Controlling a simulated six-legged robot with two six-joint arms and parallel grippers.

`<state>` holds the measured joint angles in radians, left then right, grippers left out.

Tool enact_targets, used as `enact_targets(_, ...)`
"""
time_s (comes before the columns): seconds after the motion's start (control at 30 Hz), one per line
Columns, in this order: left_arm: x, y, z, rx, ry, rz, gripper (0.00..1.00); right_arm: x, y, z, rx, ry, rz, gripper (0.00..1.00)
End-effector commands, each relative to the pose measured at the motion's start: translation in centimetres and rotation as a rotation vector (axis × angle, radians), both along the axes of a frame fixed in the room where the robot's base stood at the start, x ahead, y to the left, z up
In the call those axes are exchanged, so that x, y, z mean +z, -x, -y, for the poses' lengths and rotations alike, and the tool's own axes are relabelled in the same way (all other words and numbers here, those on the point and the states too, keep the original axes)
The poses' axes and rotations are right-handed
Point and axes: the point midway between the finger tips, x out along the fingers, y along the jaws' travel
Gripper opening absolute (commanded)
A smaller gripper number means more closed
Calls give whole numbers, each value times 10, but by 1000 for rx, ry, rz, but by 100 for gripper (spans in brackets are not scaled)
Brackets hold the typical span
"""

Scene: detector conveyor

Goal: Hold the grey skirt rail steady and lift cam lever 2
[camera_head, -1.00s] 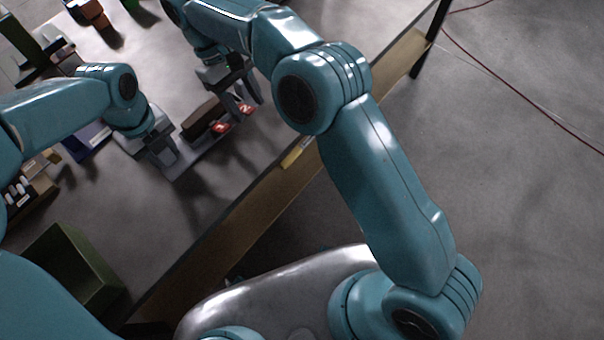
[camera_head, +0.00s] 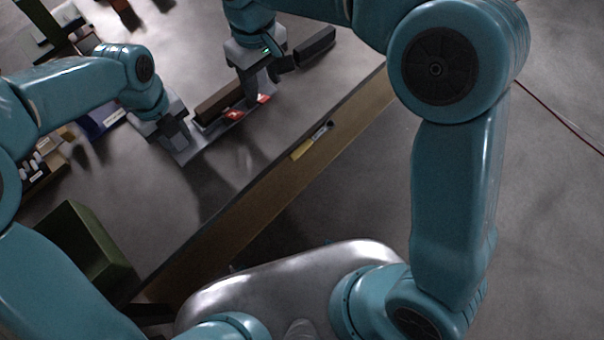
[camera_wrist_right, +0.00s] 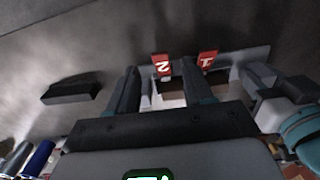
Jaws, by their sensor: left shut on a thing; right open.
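The grey skirt rail (camera_head: 196,147) is a light strip along the front of a dark brown block (camera_head: 218,103) on the table. My left gripper (camera_head: 176,143) is shut on the rail's left end. In the wrist view, the rail (camera_wrist_right: 240,62) bears red tags 2 (camera_wrist_right: 161,65) and 1 (camera_wrist_right: 207,59). My right gripper (camera_wrist_right: 158,82) is open; tag 2 shows between its fingers, and tag 1 lies right of them. In the head view my right gripper (camera_head: 262,85) is at the rail's far right end. Cam lever 2 is not clearly distinguishable; the gripper partly hides that area.
A black block (camera_head: 315,46) lies on the table right of my right gripper. A dark green bin (camera_head: 90,245) stands at the near left, and a blue object (camera_head: 100,120) lies behind my left gripper.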

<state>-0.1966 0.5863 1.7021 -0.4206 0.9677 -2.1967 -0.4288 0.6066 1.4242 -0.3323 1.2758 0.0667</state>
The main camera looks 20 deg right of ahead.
Motion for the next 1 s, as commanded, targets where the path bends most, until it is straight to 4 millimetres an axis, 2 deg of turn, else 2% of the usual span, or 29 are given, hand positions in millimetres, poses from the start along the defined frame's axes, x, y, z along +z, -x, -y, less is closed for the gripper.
enact_targets(0.23,0,0,0,0,0,0,0,56,0,0,1,-2,4,51)
enact_targets(0.37,0,0,0,0,0,0,0,56,-4,31,-68,-11,-9,51)
enact_targets(0.5,0,0,0,0,1,0,0,48,3,56,-246,-65,-44,51)
enact_targets(0.7,0,0,0,0,0,1,0,38,8,65,-639,-138,-82,51)
enact_targets(1.0,0,0,0,0,0,1,0,30,12,61,-1180,-209,-158,51)
